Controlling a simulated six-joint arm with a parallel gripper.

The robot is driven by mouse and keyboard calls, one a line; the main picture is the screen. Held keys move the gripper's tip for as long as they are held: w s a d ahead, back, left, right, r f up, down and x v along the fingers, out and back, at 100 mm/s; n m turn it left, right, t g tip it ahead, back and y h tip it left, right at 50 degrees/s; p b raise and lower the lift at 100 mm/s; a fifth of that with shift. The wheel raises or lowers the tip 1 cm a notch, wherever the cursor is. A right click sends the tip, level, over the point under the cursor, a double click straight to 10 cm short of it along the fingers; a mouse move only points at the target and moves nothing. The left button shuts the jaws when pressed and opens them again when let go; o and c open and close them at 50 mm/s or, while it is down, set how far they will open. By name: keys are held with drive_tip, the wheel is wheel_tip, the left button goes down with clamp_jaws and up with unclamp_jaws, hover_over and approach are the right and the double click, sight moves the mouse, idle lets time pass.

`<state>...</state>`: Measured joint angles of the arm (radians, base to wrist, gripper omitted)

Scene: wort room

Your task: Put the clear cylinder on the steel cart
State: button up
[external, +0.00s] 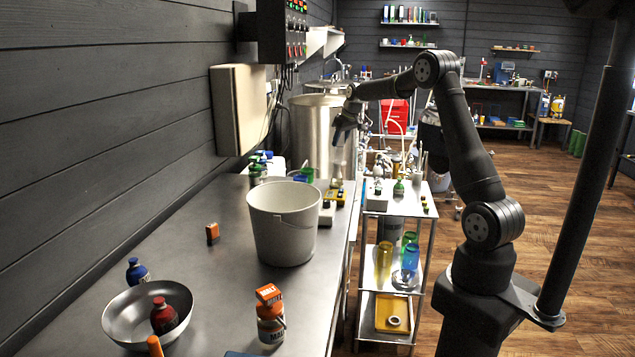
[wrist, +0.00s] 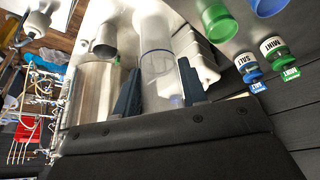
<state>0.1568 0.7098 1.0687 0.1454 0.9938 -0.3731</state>
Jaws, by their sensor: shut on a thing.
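The clear cylinder (wrist: 156,40) is between the two dark fingers of my gripper (wrist: 160,80) in the wrist view. My gripper is shut on it. In the external view my gripper (external: 346,128) points down, and the clear cylinder (external: 338,160) shows faintly below it, over the far right part of the counter. The steel cart (external: 410,208) stands to the right of the counter, right of and nearer than the gripper. Its top shelf holds a small green bottle (external: 398,188), a white box and other small things.
A white bucket (external: 283,228) stands on the steel counter (external: 222,262), with a metal bowl (external: 122,312) nearer. A large steel vessel (external: 308,135) stands behind the gripper. The cart's lower shelves hold coloured glasses (external: 384,262) and a yellow tray (external: 393,312). The cart top's front has bare room.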

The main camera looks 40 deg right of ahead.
drive_tip(key=s+d+m, duration=0.1)
drive_tip(key=s+d, duration=0.2)
drive_tip(key=d, duration=0.4)
drive_tip(key=s+d+f+m+h, duration=0.1)
drive_tip(key=s+d, duration=0.3)
drive_tip(key=d, duration=0.3)
drive_tip(key=s+d+m, duration=0.1)
drive_tip(key=s+d, duration=0.2)
drive_tip(key=d, duration=0.4)
drive_tip(key=shift+s+d+f, duration=0.15)
drive_tip(key=shift+s+f, duration=0.1)
drive_tip(key=shift+f, duration=0.1)
clamp_jaws()
drive_tip(key=s+d+f+m+h, duration=0.2)
drive_tip(key=s+d+m, duration=0.2)
drive_tip(key=s+d, duration=1.25)
drive_tip(key=w+a+f, duration=0.5)
drive_tip(key=w+f, duration=0.4)
drive_tip(key=f, duration=0.2)
drive_tip(key=shift+w+g, duration=0.3)
drive_tip(key=shift+w, duration=0.05)
drive_tip(key=shift+a+f, duration=0.1)
drive_tip(key=shift+f, duration=0.1)
drive_tip(key=o, duration=1.3)
unclamp_jaws()
